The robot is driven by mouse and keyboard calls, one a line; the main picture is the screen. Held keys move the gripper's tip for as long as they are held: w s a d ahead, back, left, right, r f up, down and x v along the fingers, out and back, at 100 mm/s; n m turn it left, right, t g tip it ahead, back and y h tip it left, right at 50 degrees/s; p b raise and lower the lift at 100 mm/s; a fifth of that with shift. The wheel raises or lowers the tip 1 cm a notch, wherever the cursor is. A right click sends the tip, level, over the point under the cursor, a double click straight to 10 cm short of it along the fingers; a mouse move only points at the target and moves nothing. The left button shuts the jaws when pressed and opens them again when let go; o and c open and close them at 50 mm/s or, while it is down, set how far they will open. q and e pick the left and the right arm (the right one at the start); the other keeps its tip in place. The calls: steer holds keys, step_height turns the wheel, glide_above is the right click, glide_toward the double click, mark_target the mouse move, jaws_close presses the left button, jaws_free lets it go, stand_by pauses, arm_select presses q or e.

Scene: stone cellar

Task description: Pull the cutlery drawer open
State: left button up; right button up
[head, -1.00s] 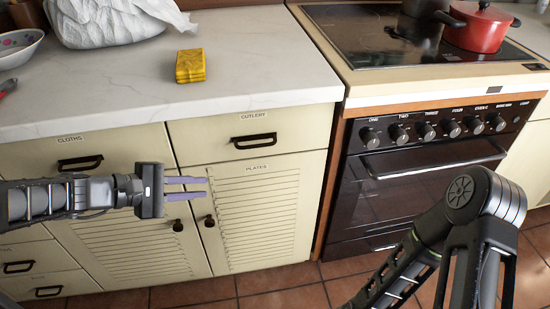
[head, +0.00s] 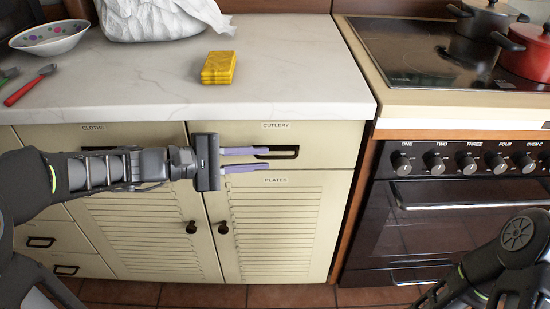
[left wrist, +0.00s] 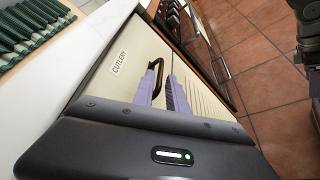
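The cutlery drawer (head: 335,142) is a cream front under the worktop, labelled CUTLERY, and sits flush with the cabinet. Its dark handle (head: 288,152) shows at the right of my left gripper (head: 274,160). The left gripper's two purple fingers are apart, one above the other, pointing right across the drawer front, and partly cover the handle's left end. In the left wrist view the handle (left wrist: 157,72) shows between and beyond the fingertips (left wrist: 160,80); I cannot tell whether they touch it. My right gripper is out of view.
The plates door (head: 280,235) lies below the drawer, with a knob. The cloths drawer (head: 95,137) is at the left. An oven (head: 460,215) with a hob stands at the right. Yellow sponges (head: 218,67), a bowl (head: 48,37) and a white bag (head: 160,18) rest on the worktop.

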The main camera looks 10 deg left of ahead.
mark_target(268, 158)
arm_select(q)
steer(key=shift+b+x, duration=0.35)
steer(key=shift+x, duration=1.9)
steer(key=shift+c, duration=0.5)
jaws_close()
